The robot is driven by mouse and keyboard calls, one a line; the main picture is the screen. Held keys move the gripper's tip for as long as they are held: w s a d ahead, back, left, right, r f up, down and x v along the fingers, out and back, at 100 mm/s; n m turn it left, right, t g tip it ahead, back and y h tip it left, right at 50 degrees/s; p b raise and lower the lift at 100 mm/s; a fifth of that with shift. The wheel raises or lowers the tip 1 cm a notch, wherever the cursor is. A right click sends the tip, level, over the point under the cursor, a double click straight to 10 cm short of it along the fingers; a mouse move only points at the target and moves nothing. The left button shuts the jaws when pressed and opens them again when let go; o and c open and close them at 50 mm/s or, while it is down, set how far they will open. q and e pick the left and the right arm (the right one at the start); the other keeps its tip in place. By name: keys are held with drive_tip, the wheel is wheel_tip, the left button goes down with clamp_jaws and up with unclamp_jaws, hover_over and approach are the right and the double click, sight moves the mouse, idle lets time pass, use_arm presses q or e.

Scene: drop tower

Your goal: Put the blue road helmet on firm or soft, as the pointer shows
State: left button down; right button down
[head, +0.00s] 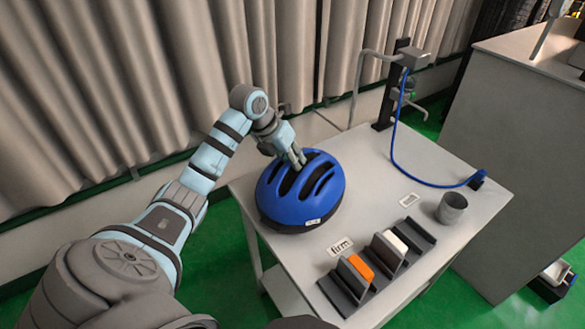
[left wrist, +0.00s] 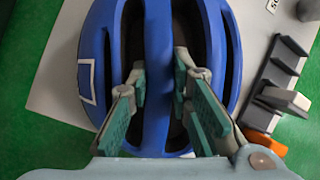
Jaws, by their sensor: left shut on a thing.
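The blue road helmet (head: 300,192) with dark vents is at the back left of the grey table (head: 375,165). I cannot tell whether it rests on the tabletop or hangs just above it. My left gripper (head: 297,158) is shut on the helmet's middle rib from above; in the left wrist view its fingers (left wrist: 160,80) lie on both sides of that rib. A white label reading "firm" (head: 341,246) lies in front of the helmet. A second small label (head: 409,200), partly read as "so" in the left wrist view (left wrist: 272,5), lies farther right. I cannot make out a pointer.
A dark slotted rack (head: 345,298) holds an orange block (head: 360,267) and a white block (head: 396,241) at the front edge. A grey cup (head: 451,208) stands right. A post (head: 392,95) with a blue cable (head: 398,130) rises behind. A grey cabinet (head: 515,150) is beyond.

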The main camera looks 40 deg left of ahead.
use_arm(q)
drive_tip(key=shift+f, duration=1.1)
drive_tip(key=c, duration=1.5)
unclamp_jaws()
drive_tip(key=shift+o, duration=0.2)
drive_tip(key=shift+r, duration=0.1)
drive_tip(key=shift+s+r, duration=0.1)
drive_tip(key=shift+r, duration=0.2)
drive_tip(key=v, duration=1.1)
drive_tip(key=shift+s+r+p, duration=0.2)
drive_tip(key=shift+p, duration=0.2)
